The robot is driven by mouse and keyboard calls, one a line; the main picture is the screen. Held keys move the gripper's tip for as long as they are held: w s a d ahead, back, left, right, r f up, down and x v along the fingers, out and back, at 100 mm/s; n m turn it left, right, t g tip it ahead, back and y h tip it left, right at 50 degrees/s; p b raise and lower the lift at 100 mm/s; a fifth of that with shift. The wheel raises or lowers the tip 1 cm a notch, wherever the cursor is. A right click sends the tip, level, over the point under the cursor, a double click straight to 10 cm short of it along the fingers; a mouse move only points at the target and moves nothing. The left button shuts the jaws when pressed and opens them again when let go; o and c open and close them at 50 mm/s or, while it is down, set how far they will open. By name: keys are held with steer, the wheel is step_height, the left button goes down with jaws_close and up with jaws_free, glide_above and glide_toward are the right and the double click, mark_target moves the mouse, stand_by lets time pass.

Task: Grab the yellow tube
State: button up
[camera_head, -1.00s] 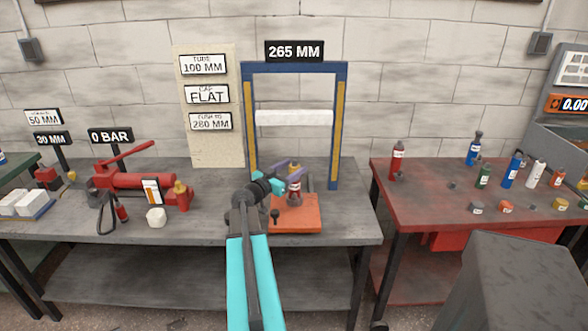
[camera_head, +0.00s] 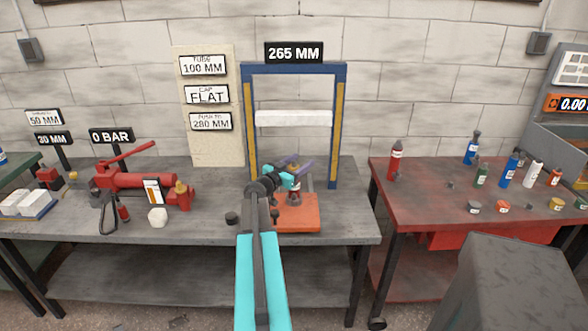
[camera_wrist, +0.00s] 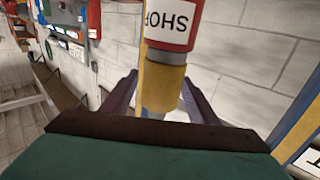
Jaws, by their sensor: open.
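The yellow tube (camera_wrist: 163,88) shows in the wrist view as a short yellow cylinder, in line with a red piece that carries a white "SHOR…" label (camera_wrist: 170,33). My gripper (camera_wrist: 162,98) is open, with one purple finger on each side of the yellow tube; I cannot tell whether either finger touches it. In the head view my gripper (camera_head: 295,171) is at the stack on the orange base plate (camera_head: 302,222), under the blue press frame (camera_head: 336,120). My gripper and wrist hide most of the stack there.
The frame's posts stand left and right of my gripper, with a white crossbar (camera_head: 293,118) above. A red hand pump (camera_head: 140,181) is on the left of the grey bench. A red bench (camera_head: 440,205) at right holds several bottles and caps.

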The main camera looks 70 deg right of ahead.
steer(key=shift+c, duration=0.4)
steer(key=c, duration=1.2)
steer(key=shift+r, duration=0.1)
steer(key=s+a+r+b, duration=0.1)
steer(key=a, duration=0.3)
steer(key=s+a+r+b, duration=0.1)
steer(key=a+r, duration=0.1)
steer(key=a, duration=0.2)
steer(key=s+a+r+b, duration=0.1)
steer(key=a+r, duration=0.1)
steer(key=a, duration=0.3)
steer(key=shift+s, duration=0.15)
steer(key=shift+a+p, duration=0.25)
steer(key=shift+p, duration=1)
steer(key=p, duration=0.3)
steer(key=a+p, duration=0.1)
steer(key=p, duration=0.2)
steer(key=shift+s+a, duration=0.2)
steer(key=shift+s, duration=0.05)
